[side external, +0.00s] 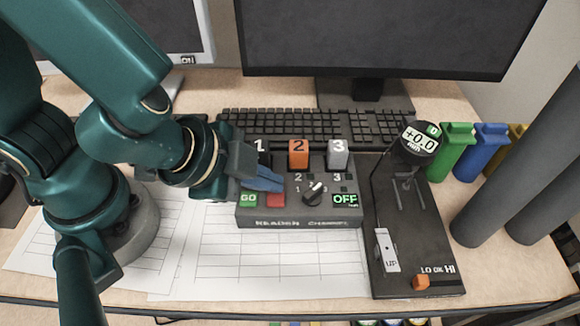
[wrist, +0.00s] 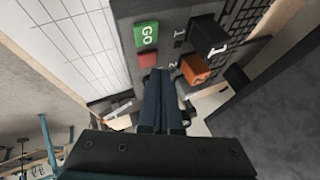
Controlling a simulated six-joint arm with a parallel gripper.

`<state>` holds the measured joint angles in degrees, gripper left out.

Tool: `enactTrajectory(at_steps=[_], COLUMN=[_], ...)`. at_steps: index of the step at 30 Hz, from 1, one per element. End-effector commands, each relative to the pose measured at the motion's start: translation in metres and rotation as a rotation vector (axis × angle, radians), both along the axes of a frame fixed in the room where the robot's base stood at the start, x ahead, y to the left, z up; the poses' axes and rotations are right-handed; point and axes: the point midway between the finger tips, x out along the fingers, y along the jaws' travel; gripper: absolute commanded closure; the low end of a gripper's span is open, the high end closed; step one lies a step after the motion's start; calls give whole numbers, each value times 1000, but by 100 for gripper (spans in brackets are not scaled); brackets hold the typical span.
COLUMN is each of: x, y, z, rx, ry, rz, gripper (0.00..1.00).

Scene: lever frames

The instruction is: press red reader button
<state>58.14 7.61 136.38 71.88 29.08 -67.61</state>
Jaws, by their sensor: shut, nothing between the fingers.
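The dark reader box (side external: 298,223) sits on the desk in front of the keyboard. Its red button (side external: 276,200) is at the front left, just right of the green GO button (side external: 248,198). My gripper (side external: 277,186) is shut and empty, with its blue fingertips just behind and above the red button in the side view; contact cannot be told.
Blocks numbered 1, 2 (orange) (side external: 298,153) and 3 (white) (side external: 337,154) stand at the back of the box. A black knob (side external: 313,193) and an OFF display (side external: 345,199) are to the right. A gauge stand (side external: 418,245) stands further right. Paper sheets lie in front.

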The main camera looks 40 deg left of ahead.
Motion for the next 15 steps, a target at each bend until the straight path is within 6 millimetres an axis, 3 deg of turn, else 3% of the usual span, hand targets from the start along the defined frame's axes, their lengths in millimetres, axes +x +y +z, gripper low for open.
enactTrajectory(at_steps=[10, 15], x=[1, 2], y=[0, 0], z=[2, 17], rx=[-1, -6], ry=[-3, -6], rz=[1, 7], gripper=[100, 100])
